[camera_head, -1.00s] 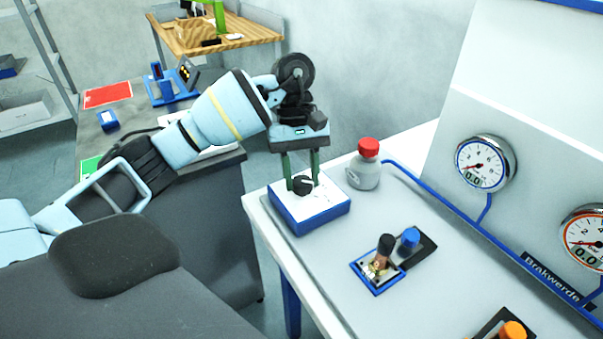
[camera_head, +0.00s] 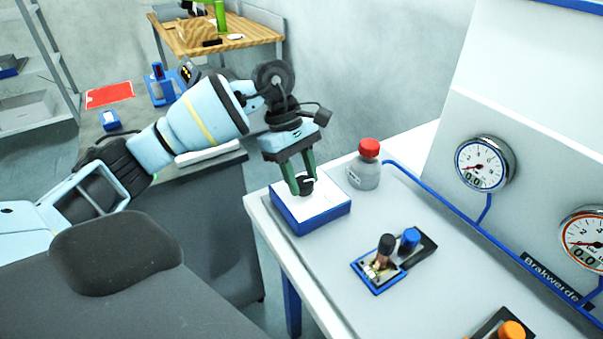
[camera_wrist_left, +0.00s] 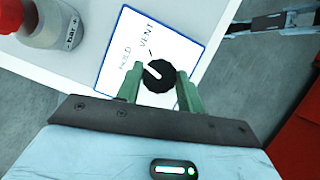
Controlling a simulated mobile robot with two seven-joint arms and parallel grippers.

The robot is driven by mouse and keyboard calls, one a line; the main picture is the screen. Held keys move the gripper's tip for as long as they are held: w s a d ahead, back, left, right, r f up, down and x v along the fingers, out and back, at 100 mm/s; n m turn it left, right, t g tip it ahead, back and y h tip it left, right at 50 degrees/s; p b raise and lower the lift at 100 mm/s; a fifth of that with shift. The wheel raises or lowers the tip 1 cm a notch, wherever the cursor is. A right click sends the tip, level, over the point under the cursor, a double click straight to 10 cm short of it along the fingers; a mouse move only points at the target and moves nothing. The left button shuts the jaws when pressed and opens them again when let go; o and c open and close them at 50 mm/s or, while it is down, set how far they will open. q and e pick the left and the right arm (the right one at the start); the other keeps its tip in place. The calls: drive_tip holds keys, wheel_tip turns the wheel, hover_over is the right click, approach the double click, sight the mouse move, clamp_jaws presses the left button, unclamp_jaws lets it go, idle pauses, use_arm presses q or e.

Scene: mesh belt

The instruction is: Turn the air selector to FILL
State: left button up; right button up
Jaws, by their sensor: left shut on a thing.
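The air selector is a white-topped box with blue sides (camera_head: 322,217) at the near left corner of the pale bench. Its round black knob (camera_wrist_left: 164,82) has a white pointer line. In the left wrist view the pointer aims up and left, towards the word HOLD; VENT is printed farther up. I cannot see the word FILL; part of the panel is hidden by my gripper. My left gripper (camera_head: 304,187) is shut on the knob, with one green finger on each side.
A grey regulator with a red cap (camera_head: 364,172) stands just right of the selector. A blue-edged valve block (camera_head: 375,277) lies farther right. Two gauges (camera_head: 481,164) on the back panel read 0.0. A blue hose (camera_head: 430,200) runs along the bench.

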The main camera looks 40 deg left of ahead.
use_arm(q)
drive_tip(key=shift+n+t, duration=0.4)
drive_tip(key=shift+n, duration=0.6)
drive_tip(key=n+t+p, duration=0.1)
drive_tip(key=n, duration=0.1)
drive_tip(key=shift+s+n, duration=0.15)
drive_tip(key=shift+n, duration=0.25)
drive_tip(key=shift+r+n+t, duration=0.1)
drive_tip(key=shift+n+t, duration=0.3)
drive_tip(key=shift+n, duration=0.5)
drive_tip(key=n+t+y+p, duration=0.1)
drive_tip(key=n, duration=0.2)
drive_tip(key=shift+n+p, duration=0.4)
drive_tip(key=shift+s+d+n+t+y, duration=0.1)
drive_tip(key=shift+n+t+y, duration=0.2)
drive_tip(key=shift+n, duration=0.4)
use_arm(e)
drive_tip(key=shift+t, duration=0.4)
drive_tip(key=shift+w+d+r, duration=0.1)
drive_tip(key=shift+w+r, duration=0.3)
drive_tip(key=shift+r, duration=0.3)
drive_tip(key=shift+w+d+r, duration=0.1)
drive_tip(key=shift+w+r, duration=0.35)
drive_tip(key=shift+r, duration=0.3)
drive_tip(key=shift+w+r, duration=0.4)
drive_tip(key=shift+r, duration=0.3)
use_arm(q)
drive_tip(key=o, duration=1)
